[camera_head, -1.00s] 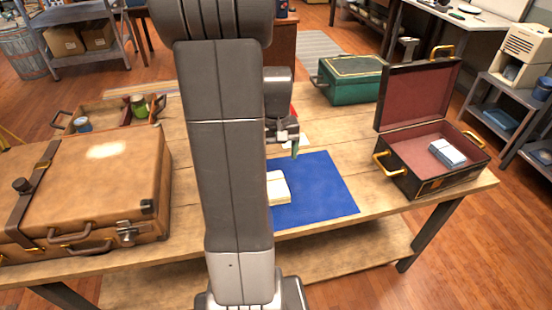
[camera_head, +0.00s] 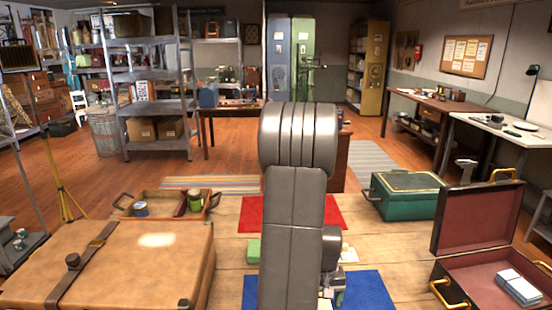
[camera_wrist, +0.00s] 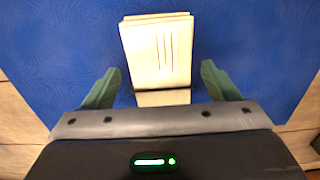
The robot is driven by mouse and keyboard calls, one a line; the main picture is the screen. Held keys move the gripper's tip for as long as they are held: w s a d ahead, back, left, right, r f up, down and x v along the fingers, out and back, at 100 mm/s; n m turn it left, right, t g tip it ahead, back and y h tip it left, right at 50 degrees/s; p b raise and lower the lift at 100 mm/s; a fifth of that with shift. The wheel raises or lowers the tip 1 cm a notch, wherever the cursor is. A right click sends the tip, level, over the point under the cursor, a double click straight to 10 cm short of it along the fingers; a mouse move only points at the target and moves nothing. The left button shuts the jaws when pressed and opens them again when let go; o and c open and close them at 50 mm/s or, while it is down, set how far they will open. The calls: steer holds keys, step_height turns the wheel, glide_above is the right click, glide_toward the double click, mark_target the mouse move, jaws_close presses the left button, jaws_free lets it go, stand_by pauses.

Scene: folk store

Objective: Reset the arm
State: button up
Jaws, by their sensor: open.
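My gripper (camera_wrist: 160,84) is open and empty. In the wrist view its two green fingers stand apart on either side of the near end of a cream paper stack (camera_wrist: 158,48) with thin red lines. The stack lies on a blue mat (camera_wrist: 60,50). Whether the fingers touch anything below cannot be told. In the head view my upright arm fills the middle, and the gripper (camera_head: 332,288) is partly hidden low over the blue mat (camera_head: 372,290). The cream stack is hidden there.
A brown suitcase (camera_head: 120,265) and an open tray (camera_head: 160,205) with small cans lie left. A red mat (camera_head: 255,212) lies behind my arm. A green box (camera_head: 402,196) and an open dark case (camera_head: 480,225) holding a pale stack (camera_head: 518,288) stand right.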

steer(key=shift+f+b, duration=0.35)
steer(key=shift+f, duration=0.6)
steer(key=shift+r+p, duration=0.35)
steer(key=shift+r, duration=1.85)
